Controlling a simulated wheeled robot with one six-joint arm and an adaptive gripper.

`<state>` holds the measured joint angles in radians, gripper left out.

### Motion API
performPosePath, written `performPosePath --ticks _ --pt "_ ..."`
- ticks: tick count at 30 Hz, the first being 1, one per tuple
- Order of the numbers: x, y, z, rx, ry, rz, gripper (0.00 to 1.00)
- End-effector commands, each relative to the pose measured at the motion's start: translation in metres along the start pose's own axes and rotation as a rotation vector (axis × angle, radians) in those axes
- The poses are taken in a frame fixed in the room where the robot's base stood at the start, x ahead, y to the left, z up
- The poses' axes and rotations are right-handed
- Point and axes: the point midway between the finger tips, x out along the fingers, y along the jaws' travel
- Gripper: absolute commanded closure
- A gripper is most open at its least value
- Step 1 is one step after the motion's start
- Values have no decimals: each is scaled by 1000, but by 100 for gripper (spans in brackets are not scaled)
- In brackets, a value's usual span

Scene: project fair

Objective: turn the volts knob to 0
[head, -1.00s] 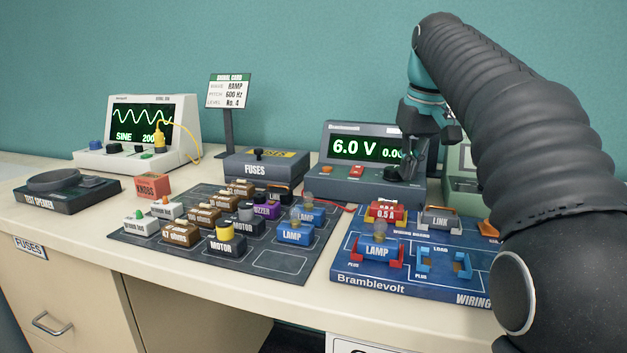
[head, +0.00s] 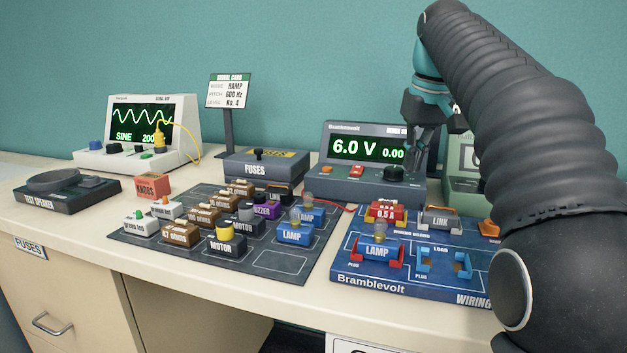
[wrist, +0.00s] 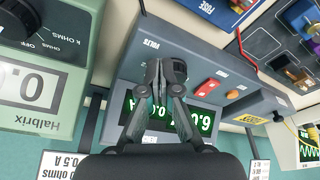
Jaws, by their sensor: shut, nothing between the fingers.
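The volts knob (head: 395,173) is a dark round knob on the front panel of the grey power supply (head: 355,187), whose green display (head: 367,150) reads 6.0 V and 0.00. My gripper (head: 417,158) is shut and empty, just right of and slightly above the knob in the head view. In the wrist view my gripper (wrist: 163,75) points at the panel below the VOLTS label (wrist: 152,45), and its fingers hide much of the knob and part of the display. I cannot tell where the knob's pointer stands.
A red button (head: 356,171) and an orange button (head: 327,170) sit left of the knob. A green Halbrix meter (wrist: 45,70) stands close beside the supply. The blue wiring board (head: 400,284) is in front, and the fuse box (head: 262,166) is to the left.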

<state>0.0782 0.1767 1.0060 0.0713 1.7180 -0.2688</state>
Motion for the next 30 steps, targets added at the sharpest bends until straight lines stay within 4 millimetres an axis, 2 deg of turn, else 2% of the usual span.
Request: performPosePath --ticks 12,23,26,30 --pt "-38 0 -10 0 0 0 100" --pt "-42 -1 -10 0 0 0 100" --pt "-43 -7 -12 -2 -1 0 100" --pt "-47 -25 -18 -3 0 0 100"
